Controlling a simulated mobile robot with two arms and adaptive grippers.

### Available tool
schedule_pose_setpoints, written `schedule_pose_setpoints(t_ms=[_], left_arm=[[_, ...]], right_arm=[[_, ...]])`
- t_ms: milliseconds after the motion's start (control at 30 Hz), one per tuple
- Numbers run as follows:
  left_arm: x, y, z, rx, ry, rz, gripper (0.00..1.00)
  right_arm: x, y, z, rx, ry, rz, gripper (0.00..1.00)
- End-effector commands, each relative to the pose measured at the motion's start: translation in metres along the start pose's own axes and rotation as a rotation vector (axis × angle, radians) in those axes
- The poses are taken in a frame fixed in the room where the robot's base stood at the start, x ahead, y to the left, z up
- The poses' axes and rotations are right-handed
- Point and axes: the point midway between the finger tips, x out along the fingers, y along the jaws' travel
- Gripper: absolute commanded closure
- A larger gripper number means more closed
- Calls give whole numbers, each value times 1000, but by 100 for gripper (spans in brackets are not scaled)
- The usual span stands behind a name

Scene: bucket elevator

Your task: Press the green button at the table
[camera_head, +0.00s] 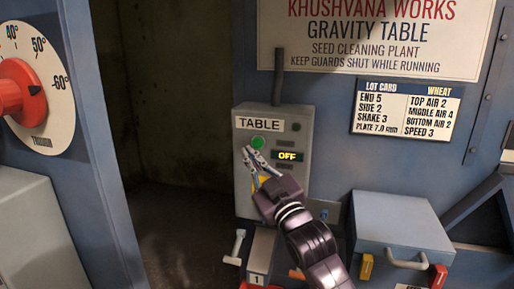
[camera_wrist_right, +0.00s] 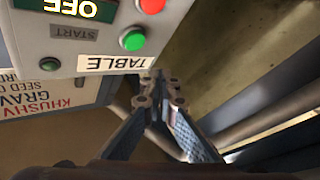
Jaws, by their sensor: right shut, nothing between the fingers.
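The green button (camera_head: 258,142) is a round raised cap on the front of the grey control box (camera_head: 294,200) labelled TABLE. In the right wrist view, which is upside down, the green button (camera_wrist_right: 132,40) shows beside the START label, with a red button (camera_wrist_right: 152,5) near it. My right gripper (camera_head: 250,156) is shut and empty, its fingertips just below the green button in the head view. In the wrist view its fingertips (camera_wrist_right: 158,84) appear beside the TABLE label, apart from the button in the picture. Contact with the box is unclear. My left gripper is not in view.
A lit OFF display (camera_head: 287,156) is on the box. A grey lidded box (camera_head: 398,225) with a handle stands to the right. A numbered lever unit (camera_head: 262,250) sits below. A dark opening (camera_head: 180,130) lies to the left, next to a blue post and red dial (camera_head: 22,92).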

Motion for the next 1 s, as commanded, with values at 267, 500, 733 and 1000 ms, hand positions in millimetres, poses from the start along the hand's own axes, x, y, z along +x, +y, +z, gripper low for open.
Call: schedule_pose_setpoints(t_ms=[267,500,733,1000], left_arm=[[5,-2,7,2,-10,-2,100],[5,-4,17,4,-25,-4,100],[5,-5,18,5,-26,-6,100],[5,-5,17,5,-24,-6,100]], right_arm=[[21,16,15,-2,1,1,100],[26,20,19,-1,1,2,100],[26,20,19,0,0,1,100],[26,20,19,0,0,1,100]])
